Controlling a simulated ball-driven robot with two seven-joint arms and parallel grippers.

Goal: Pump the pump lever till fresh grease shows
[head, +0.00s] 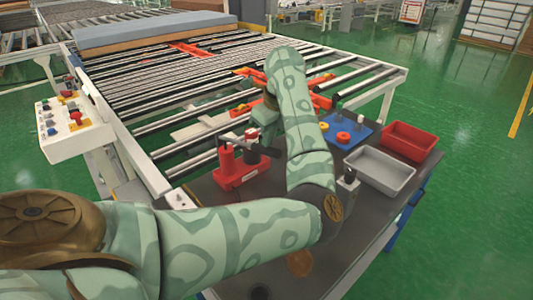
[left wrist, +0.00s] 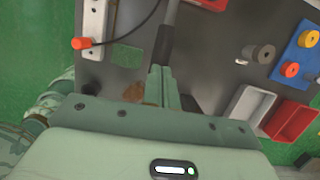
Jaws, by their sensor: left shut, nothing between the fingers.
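A red pump (head: 238,168) stands on the dark worktable near the roller conveyor. A lever with a silver rod and dark grip (left wrist: 163,45) shows in the left wrist view, just beyond my fingertips. My left gripper (left wrist: 158,76) is shut with nothing between its fingers. Its fingertips line up with the end of the dark grip; I cannot tell whether they touch it. In the head view my left gripper (head: 262,128) is just right of the pump, partly hidden by my forearm. No fresh grease is visible.
A blue mat (head: 350,142) with small yellow and red parts, a grey tray (head: 380,180) and a red tray (head: 408,141) sit on the right of the table. A control box (head: 72,128) stands left. The conveyor (head: 190,90) lies behind, bearing a mattress (head: 150,30).

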